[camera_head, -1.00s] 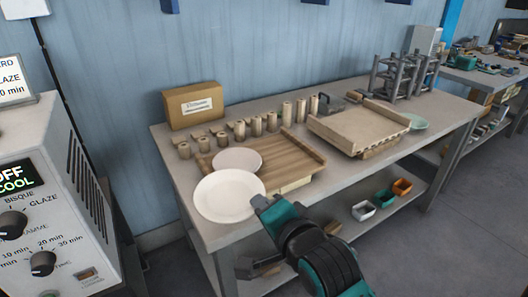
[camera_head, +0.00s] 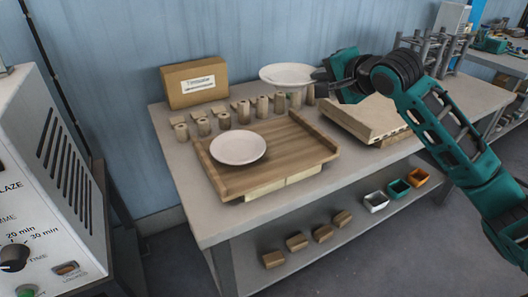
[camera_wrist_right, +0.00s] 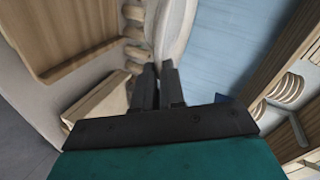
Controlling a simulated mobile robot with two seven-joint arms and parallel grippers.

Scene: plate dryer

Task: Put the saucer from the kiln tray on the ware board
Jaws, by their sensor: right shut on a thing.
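My right gripper (camera_head: 320,75) is shut on the rim of a white round saucer (camera_head: 285,75). It holds the saucer near level above the row of small cylinders at the back of the table. In the right wrist view the saucer (camera_wrist_right: 176,28) shows edge-on beyond the dark fingers (camera_wrist_right: 158,75). A second pale saucer (camera_head: 238,148) lies on a brown wooden board with raised side edges (camera_head: 285,160). A beige flat tray (camera_head: 365,117) stands to the right, partly behind my right arm. Which one is the kiln tray is not clear. My left gripper is not in view.
Several small clay cylinders (camera_head: 223,120) stand behind the wooden board. A cardboard box (camera_head: 195,83) is at the back left. A dark rack (camera_head: 430,50) stands at the back right. Small bins (camera_head: 398,188) and blocks sit on the lower shelf. Bare tabletop lies front left.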

